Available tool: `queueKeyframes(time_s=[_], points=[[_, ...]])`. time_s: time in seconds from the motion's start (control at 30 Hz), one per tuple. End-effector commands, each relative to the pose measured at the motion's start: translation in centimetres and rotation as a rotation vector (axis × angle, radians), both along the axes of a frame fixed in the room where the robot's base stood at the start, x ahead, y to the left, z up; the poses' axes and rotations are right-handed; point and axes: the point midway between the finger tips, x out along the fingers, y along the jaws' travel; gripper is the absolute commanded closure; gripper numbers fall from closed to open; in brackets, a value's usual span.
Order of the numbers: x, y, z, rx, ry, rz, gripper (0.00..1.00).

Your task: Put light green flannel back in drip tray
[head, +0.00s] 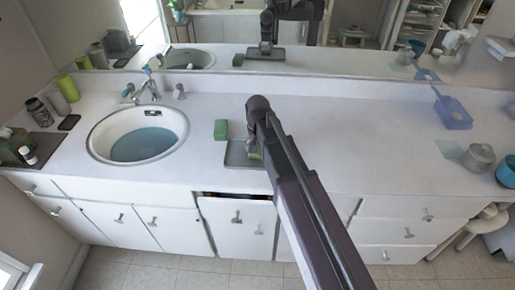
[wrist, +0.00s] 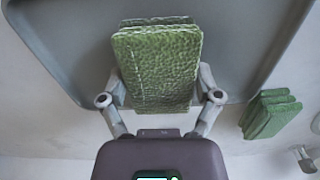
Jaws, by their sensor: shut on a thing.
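My gripper (wrist: 158,100) is shut on a folded light green flannel (wrist: 155,62) with a bumpy weave, one finger on each side. In the head view my gripper (head: 253,152) points down at the right part of the drip tray (head: 236,158), on the counter right of the sink. The flannel (head: 254,154) is partly hidden there by my gripper.
A green folded stack (head: 221,130) stands on the counter just outside the tray; it also shows in the wrist view (wrist: 270,115). The sink (head: 138,134) is to the left. A blue container (head: 452,113) and a grey pot (head: 479,157) stand far right. The counter between is mostly clear.

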Motion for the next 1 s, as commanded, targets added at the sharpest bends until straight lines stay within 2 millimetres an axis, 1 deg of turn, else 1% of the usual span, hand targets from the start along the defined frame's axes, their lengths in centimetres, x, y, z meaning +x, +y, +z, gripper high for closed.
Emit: queueKeyframes(time_s=[1.0], points=[[0.0,0.0,-0.89,0.0,0.0,0.0,0.57]])
